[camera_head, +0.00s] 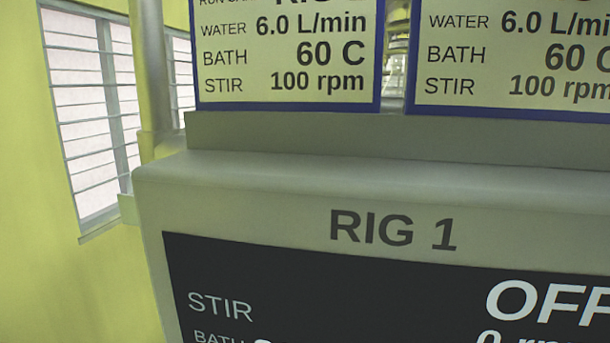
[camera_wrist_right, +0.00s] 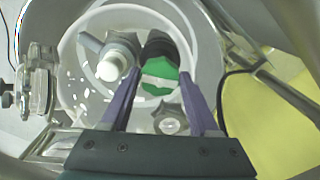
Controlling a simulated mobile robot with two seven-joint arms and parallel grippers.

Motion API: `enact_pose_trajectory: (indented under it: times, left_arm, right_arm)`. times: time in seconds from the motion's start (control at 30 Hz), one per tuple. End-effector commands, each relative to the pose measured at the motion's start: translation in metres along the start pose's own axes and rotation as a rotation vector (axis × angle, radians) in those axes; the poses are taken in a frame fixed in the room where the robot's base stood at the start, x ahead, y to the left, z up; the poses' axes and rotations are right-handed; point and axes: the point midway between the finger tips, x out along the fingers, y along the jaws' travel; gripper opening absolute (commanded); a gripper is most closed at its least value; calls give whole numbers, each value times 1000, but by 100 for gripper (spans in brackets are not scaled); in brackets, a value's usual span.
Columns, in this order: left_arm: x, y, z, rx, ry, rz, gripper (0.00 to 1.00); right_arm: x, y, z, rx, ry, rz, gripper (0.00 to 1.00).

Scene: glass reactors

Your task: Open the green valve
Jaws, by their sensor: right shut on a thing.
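The green valve (camera_wrist_right: 160,87) shows in the right wrist view, with a pale band across its green face and a dark part behind it. My right gripper (camera_wrist_right: 159,72) has its two purple fingers on either side of the green valve and is shut on it. How far the valve is turned cannot be told from this view. The head view shows neither the valve nor any gripper. My left gripper is not in view.
A grey fitting with a white end (camera_wrist_right: 112,66) sits close left of the valve, and a grey knob (camera_wrist_right: 170,124) sits below it. Clear glass and metal fittings (camera_wrist_right: 38,82) stand at the left. In the head view, the RIG 1 panel (camera_head: 260,205) reads STIR OFF; instruction cards (camera_head: 285,98) stand above.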

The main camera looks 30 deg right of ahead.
Motion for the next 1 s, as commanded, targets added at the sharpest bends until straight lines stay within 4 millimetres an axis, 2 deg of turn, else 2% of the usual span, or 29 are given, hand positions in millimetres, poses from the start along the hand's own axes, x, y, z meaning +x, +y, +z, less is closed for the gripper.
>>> enact_pose_trajectory:
  times: [0.67,0.7,0.93,1.0]
  left_arm:
    - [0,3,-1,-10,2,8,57]
    - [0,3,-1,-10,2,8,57]
    - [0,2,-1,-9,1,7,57]
    - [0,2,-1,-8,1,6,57]
  right_arm:
    - [-1,0,0,-65,0,-2,6]
    - [-1,0,0,-64,0,-2,64]
    - [0,0,0,-64,0,-1,90]
    - [0,0,0,-64,0,-1,92]
